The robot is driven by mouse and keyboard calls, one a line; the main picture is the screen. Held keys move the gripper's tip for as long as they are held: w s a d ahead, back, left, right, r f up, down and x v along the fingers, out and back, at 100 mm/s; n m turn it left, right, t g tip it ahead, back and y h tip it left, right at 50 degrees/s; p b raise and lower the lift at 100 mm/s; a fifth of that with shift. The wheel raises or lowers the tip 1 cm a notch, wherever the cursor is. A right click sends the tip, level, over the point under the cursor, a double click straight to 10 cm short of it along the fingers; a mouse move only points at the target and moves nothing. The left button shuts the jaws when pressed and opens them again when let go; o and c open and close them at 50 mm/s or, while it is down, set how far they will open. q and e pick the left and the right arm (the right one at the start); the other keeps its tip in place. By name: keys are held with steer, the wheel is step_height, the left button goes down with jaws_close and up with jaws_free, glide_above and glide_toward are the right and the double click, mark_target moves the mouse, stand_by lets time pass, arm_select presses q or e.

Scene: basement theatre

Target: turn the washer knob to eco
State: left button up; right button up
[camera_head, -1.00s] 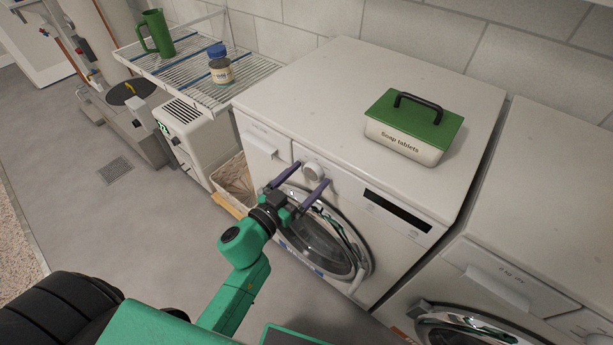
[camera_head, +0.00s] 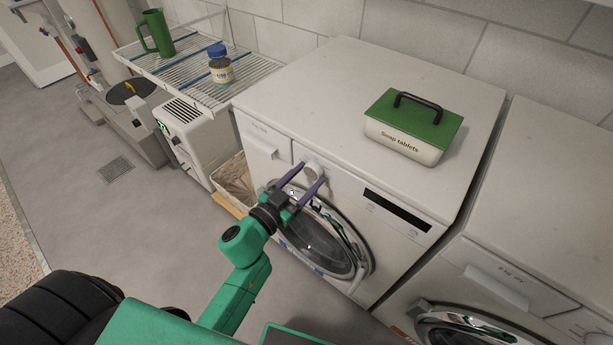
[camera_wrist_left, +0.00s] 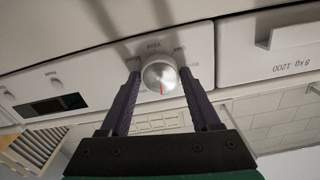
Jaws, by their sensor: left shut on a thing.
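The washer (camera_head: 375,110) is a white front loader with a round chrome-rimmed door (camera_head: 325,245). Its knob (camera_head: 312,171) is on the front panel between the drawer and the dark display. In the left wrist view the knob (camera_wrist_left: 160,76) is round and silver with a red mark near its lower edge; labels around it are partly readable, one like "Wool". I cannot make out an eco label. My left gripper (camera_head: 306,177) has its purple fingers on both sides of the knob, shut on it; the fingers also show in the left wrist view (camera_wrist_left: 160,85). My right gripper is not in view.
A soap tablets box (camera_head: 412,130) with a green lid stands on the washer top. A second machine (camera_head: 540,220) is close on the right. A wire rack (camera_head: 190,75) at left holds a green jug (camera_head: 158,33) and a blue-capped jar (camera_head: 221,68). A basket (camera_head: 235,180) is beside the washer.

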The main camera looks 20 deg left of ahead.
arm_select(q)
steer(key=m, duration=0.8)
steer(key=m+b, duration=0.1)
steer(key=m, duration=0.3)
steer(key=shift+f+b, duration=0.1)
steer(key=shift+b, duration=0.2)
steer(key=shift+m+b, duration=0.55)
steer(key=shift+m, duration=1.55)
steer(key=o, duration=1.4)
